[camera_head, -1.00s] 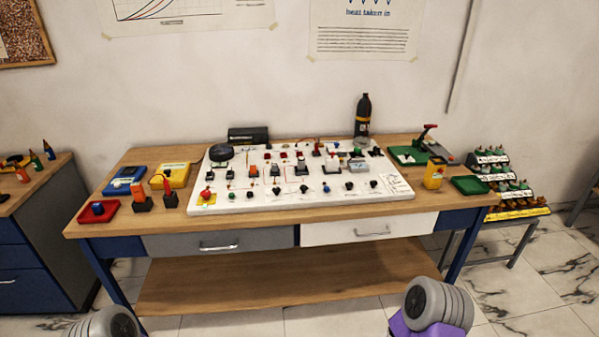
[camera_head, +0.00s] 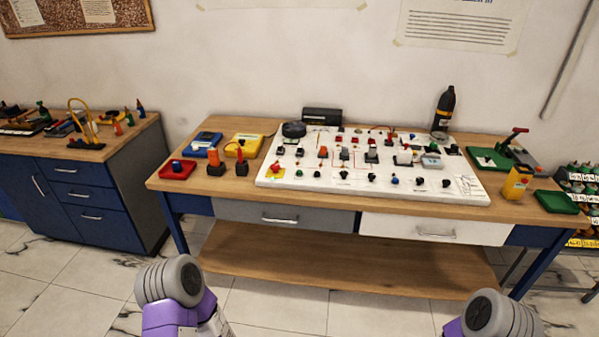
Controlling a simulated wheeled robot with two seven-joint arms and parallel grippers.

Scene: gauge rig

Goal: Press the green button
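A white board (camera_head: 330,184) with several small knobs, buttons and modules lies on the wooden-topped table (camera_head: 215,190). The parts on it are small, with red, orange, blue, black and dark colours. I cannot tell for sure which of them is a green button. Grey and purple links of my two arms show at the bottom edge, well in front of the table. Neither gripper is in the picture.
Beside the board are a red block (camera_head: 178,171), a blue box (camera_head: 203,143), a yellow box (camera_head: 244,146), a black bottle (camera_head: 444,109), a yellow container (camera_head: 516,182) and a green tray (camera_head: 556,202). A blue cabinet (camera_head: 85,205) stands left. Floor in front is clear.

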